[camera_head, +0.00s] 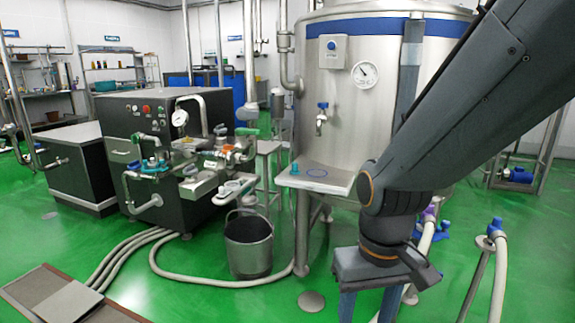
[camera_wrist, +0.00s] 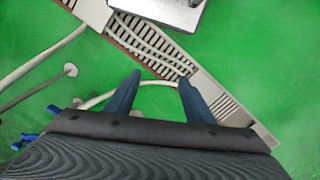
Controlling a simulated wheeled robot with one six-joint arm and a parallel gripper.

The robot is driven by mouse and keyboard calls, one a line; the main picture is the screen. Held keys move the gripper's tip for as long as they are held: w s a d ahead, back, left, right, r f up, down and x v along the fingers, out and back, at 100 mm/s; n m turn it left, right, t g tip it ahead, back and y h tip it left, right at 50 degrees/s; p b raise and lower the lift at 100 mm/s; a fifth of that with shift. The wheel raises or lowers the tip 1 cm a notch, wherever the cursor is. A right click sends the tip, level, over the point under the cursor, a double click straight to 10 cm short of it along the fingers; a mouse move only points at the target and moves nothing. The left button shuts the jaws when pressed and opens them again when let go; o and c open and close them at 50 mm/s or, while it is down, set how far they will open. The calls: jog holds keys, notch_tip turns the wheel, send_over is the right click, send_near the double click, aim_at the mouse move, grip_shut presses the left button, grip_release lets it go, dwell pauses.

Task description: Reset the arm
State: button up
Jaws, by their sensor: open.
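My gripper (camera_head: 367,305) hangs at the end of my arm in the right half of the head view, pointing down in front of the steel tank. Its two blue fingers are apart, with nothing seen between them; their tips run out of the bottom of that view. In the wrist view my gripper (camera_wrist: 160,77) is open and empty, its fingers over the green floor, a hose and a drain grate (camera_wrist: 150,42). My arm comes in from the upper right of the head view and covers part of the tank.
The steel tank (camera_head: 345,110) stands behind my arm, with a small shelf (camera_head: 318,177) on its front. A black machine (camera_head: 120,125) with pipes and valves is at left, a steel bucket (camera_head: 248,250) on the floor before it. Hoses (camera_head: 215,282) cross the green floor.

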jog(key=s+d+r+m+p, duration=0.1)
jog(key=d+r+p, duration=0.5)
jog(key=p, duration=0.2)
jog(key=shift+r+m, duration=0.3)
jog(key=shift+m, duration=0.1)
jog(key=shift+s, duration=0.1)
